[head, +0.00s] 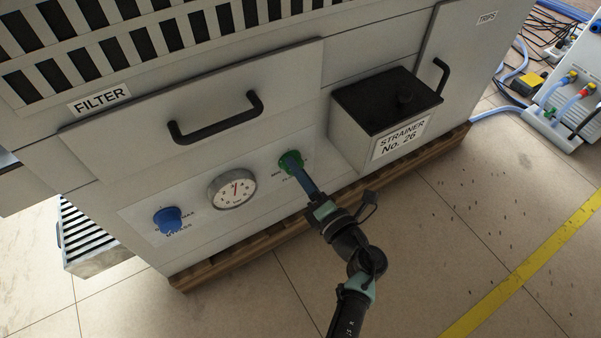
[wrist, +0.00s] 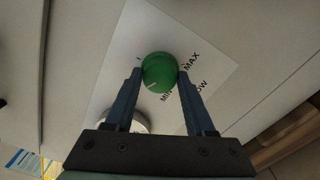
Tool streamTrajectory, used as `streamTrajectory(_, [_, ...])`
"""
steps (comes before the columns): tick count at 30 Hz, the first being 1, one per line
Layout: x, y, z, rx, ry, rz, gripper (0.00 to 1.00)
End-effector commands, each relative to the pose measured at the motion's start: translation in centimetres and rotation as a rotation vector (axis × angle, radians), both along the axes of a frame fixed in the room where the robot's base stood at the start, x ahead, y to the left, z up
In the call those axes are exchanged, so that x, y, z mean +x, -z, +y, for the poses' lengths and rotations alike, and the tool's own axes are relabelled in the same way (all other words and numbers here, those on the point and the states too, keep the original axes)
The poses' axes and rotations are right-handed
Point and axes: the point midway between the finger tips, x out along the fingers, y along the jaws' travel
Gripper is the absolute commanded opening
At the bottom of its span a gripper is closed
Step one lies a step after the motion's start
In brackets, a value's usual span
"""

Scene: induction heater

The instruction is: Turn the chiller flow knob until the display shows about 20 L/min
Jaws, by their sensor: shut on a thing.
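The green flow knob (head: 285,161) sits on the lower front panel of the chiller, right of the round gauge. In the wrist view the knob (wrist: 159,73) shows a pale pointer line, with MIN and MAX labels beside it. My gripper (head: 294,165) reaches the knob from the front. In the wrist view its two blue fingers (wrist: 158,82) touch the knob on both sides and are shut on it. The round dial gauge (head: 232,189) has a needle pointing roughly upward; its figures are too small to read. No flow display in L/min is readable.
A blue bypass knob (head: 169,220) is left of the gauge. A drawer handle (head: 216,118) is above. The chiller stands on a wooden pallet (head: 215,275).

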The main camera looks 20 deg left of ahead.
Motion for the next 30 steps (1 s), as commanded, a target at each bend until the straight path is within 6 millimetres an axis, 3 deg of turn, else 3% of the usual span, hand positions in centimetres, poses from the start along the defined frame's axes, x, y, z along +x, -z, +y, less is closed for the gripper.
streamTrajectory(10, [0.03,0.07,-0.2,-0.094,0.006,-0.12,0.0])
streamTrajectory(27, [0.04,-0.01,-0.21,-0.114,0.006,-0.145,0.0])
streamTrajectory(28, [0.04,-0.01,-0.21,-0.114,0.006,-0.145,0.56])
streamTrajectory(30, [0.04,0.0,-0.2,-0.113,0.006,-0.144,0.69])
